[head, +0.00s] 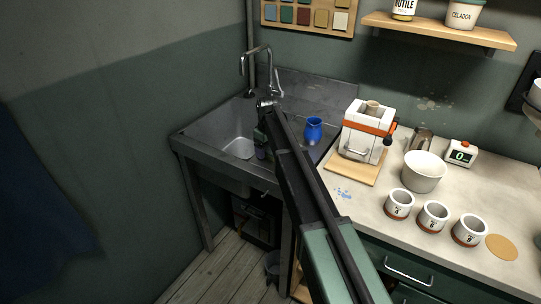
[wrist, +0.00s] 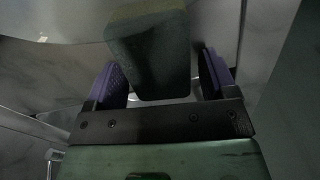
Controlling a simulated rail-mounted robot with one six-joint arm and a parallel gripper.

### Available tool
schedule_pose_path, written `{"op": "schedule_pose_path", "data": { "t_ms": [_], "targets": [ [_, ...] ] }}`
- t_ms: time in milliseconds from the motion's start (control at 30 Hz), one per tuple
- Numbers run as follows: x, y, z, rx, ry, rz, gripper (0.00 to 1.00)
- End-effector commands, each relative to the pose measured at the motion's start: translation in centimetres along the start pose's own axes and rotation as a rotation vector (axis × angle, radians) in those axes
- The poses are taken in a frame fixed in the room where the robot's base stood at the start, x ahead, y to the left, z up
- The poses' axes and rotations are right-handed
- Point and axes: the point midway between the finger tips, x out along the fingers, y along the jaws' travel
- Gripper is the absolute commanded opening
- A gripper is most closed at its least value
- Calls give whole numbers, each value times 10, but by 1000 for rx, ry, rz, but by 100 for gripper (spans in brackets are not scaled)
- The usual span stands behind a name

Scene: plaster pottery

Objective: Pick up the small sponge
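The small sponge (wrist: 148,52) shows in the wrist view as a dark green block with a paler top edge. My gripper (wrist: 161,70) is open, with one purple finger to the left of the sponge and the other to the right. Gaps show between the sponge and both fingers, so neither appears to touch it. In the head view my gripper (head: 261,153) is low over the sink area, partly covered by my arm. I cannot make out the sponge in the head view.
The metal sink (head: 238,147) has a tall faucet (head: 243,62) behind it. A blue vase (head: 313,131) stands just right of my gripper. Farther right, the counter holds a white and orange machine (head: 362,135), a white bowl (head: 424,177) and several labelled cups (head: 433,216).

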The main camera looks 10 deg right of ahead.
Motion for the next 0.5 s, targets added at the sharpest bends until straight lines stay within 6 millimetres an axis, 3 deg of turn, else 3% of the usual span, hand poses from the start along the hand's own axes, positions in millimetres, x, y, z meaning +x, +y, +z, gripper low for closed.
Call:
{"op": "schedule_pose_path", "data": {
  "t_ms": [33,267,500],
  "targets": [
    [0,0,0,0,0,0,70],
    [0,0,0,0,0,0,35],
    [0,0,0,0,0,0,34]
  ]
}}
